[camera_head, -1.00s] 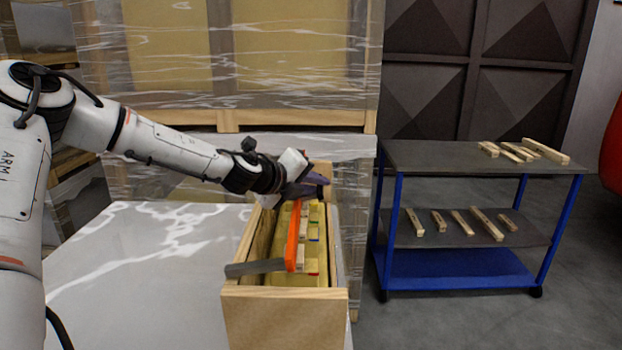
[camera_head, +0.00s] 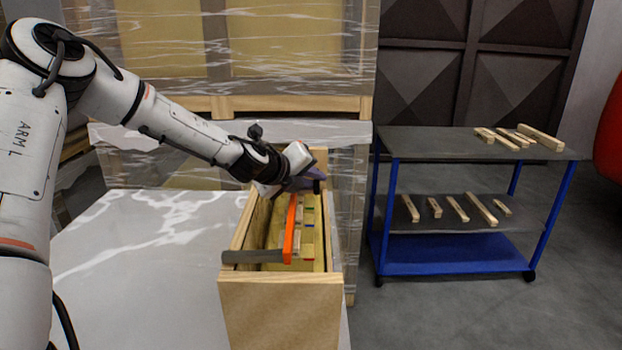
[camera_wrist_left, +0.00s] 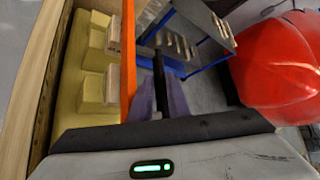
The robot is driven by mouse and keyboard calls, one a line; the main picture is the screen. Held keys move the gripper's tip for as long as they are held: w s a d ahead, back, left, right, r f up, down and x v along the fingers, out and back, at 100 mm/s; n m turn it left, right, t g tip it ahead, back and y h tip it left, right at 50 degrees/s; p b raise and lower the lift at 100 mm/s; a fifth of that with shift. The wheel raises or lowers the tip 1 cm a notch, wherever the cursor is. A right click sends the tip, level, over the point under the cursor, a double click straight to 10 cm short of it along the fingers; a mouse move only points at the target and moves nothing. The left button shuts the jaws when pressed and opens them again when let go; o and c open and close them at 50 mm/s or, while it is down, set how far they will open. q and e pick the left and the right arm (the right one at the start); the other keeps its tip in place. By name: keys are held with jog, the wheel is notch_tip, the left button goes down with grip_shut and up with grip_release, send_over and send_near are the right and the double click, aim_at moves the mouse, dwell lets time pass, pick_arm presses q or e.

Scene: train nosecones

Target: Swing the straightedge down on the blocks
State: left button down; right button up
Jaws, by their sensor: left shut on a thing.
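The straightedge is a long orange bar (camera_head: 291,228) with a grey arm (camera_head: 252,257) at its near end. It runs lengthwise over the wooden box (camera_head: 279,292), and the grey arm reaches across the box's left wall. Small wooden blocks (camera_head: 308,217), some with coloured edges, sit on a yellow bed (camera_head: 319,240) inside, partly hidden by the bar. The wrist view shows blocks (camera_wrist_left: 114,35) left of the orange bar (camera_wrist_left: 128,60). My left gripper (camera_head: 308,183), with purple fingers, is at the bar's far end, shut on a dark part (camera_wrist_left: 158,88) beside it. My right gripper is out of view.
A blue-framed cart (camera_head: 455,250) to the right carries loose wood pieces on two shelves. Wrapped pallets (camera_head: 260,60) stand behind the box. A red object (camera_wrist_left: 275,70) is at the far right.

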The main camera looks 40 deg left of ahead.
pick_arm(q)
jog(key=shift+d+f, duration=0.35)
jog(key=shift+d, duration=0.3)
jog(key=c, duration=1.8)
grip_release()
jog(key=shift+d, duration=0.1)
jog(key=shift+s+r, duration=0.3)
jog(key=shift+s, duration=0.15)
jog(key=v, duration=0.6)
jog(key=a+p+v, duration=0.1)
jog(key=v, duration=0.2)
jog(key=shift+r, duration=0.45)
